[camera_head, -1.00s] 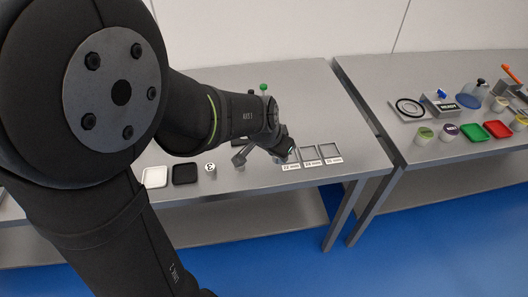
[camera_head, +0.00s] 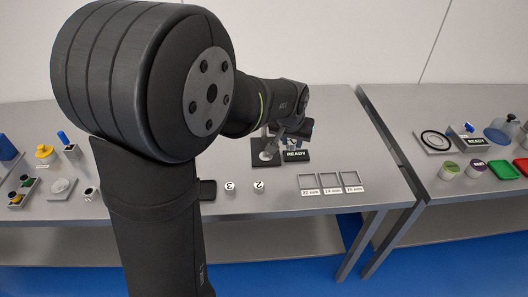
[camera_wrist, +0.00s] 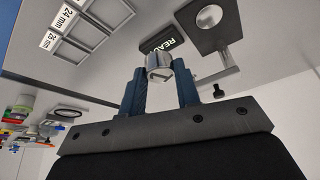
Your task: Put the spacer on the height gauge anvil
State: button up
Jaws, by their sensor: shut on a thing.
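My gripper (camera_wrist: 159,78) is shut on a silver cylindrical spacer (camera_wrist: 158,60), held between the blue fingers in the wrist view. The mark on its face is hard to read. The height gauge has a dark base plate (camera_wrist: 233,28) with a round silver anvil (camera_wrist: 209,16) and a READY display (camera_wrist: 160,38). The anvil looks empty, and the spacer is apart from it. In the head view the gauge's READY display (camera_head: 296,155) is at the back of the table, with my gripper over the gauge; my arm hides part of it.
Two spacers, marked 3 (camera_head: 229,187) and 2 (camera_head: 258,187), stand in front of the gauge. Frames for 22 mm (camera_head: 308,182), 24 mm (camera_head: 330,181) and 26 mm (camera_head: 351,180) lie to the right. A second table beyond a gap holds jars and trays.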

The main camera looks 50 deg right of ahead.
send_over(267, 154)
jog(key=a, duration=0.2)
jog(key=f, duration=0.6)
jog(key=shift+s+d+f, duration=0.1)
jog(key=shift+s+d, duration=0.1)
jog(key=shift+s, duration=0.05)
jog(key=shift+f, duration=2)
jog(key=shift+f, duration=0.1)
jog(key=o, duration=1.1)
jog(key=shift+c, duration=0.2)
jog(key=v, duration=1.2)
